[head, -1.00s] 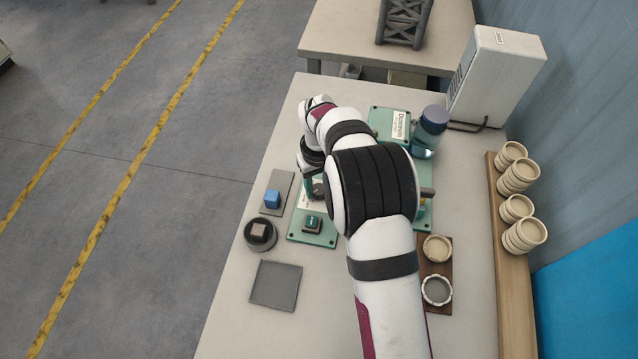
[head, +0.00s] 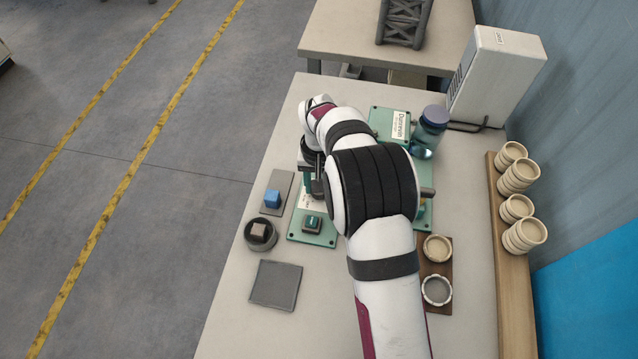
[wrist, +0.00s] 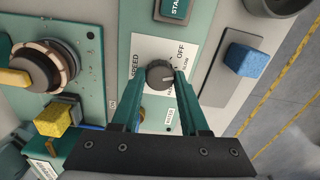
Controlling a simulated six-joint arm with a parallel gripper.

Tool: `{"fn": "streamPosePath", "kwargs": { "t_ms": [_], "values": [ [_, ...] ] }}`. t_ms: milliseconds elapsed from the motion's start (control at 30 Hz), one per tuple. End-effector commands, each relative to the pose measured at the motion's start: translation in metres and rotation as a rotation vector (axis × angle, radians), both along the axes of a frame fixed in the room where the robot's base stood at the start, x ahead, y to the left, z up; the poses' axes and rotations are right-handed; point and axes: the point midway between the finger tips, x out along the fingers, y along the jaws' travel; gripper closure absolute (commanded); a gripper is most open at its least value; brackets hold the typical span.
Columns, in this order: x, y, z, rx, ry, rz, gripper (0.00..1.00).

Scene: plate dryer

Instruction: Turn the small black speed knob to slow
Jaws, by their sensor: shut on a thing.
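The small black speed knob (wrist: 158,75) sits on a white label plate (wrist: 150,48) printed SPEED, OFF and SLOW, with another word partly covered. A pale line on the knob points to the right in the wrist view, roughly toward the SLOW lettering; its exact setting is hard to tell. My gripper (wrist: 160,78) has its teal fingers on either side of the knob and is shut on it. In the head view, my arm hides the knob and much of the panel.
A green START button (wrist: 174,9) is close to the knob.

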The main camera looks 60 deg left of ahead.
Motion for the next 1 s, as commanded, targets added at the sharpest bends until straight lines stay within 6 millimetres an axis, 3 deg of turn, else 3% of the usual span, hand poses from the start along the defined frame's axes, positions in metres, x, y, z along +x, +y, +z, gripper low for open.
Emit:
{"fn": "streamPosePath", "kwargs": {
  "t_ms": [367, 400, 533, 833, 1000],
  "values": [
    [0.000, 0.000, 0.001, -0.001, 0.001, -0.003, 1.00],
    [0.000, 0.000, 0.001, -0.001, 0.001, -0.003, 0.48],
    [0.000, 0.000, 0.000, 0.000, 0.000, -0.003, 0.26],
    [0.000, 0.000, 0.002, 0.000, 0.000, -0.002, 0.26],
    [0.000, 0.001, 0.032, 0.005, -0.002, -0.003, 0.26]
  ]
}}
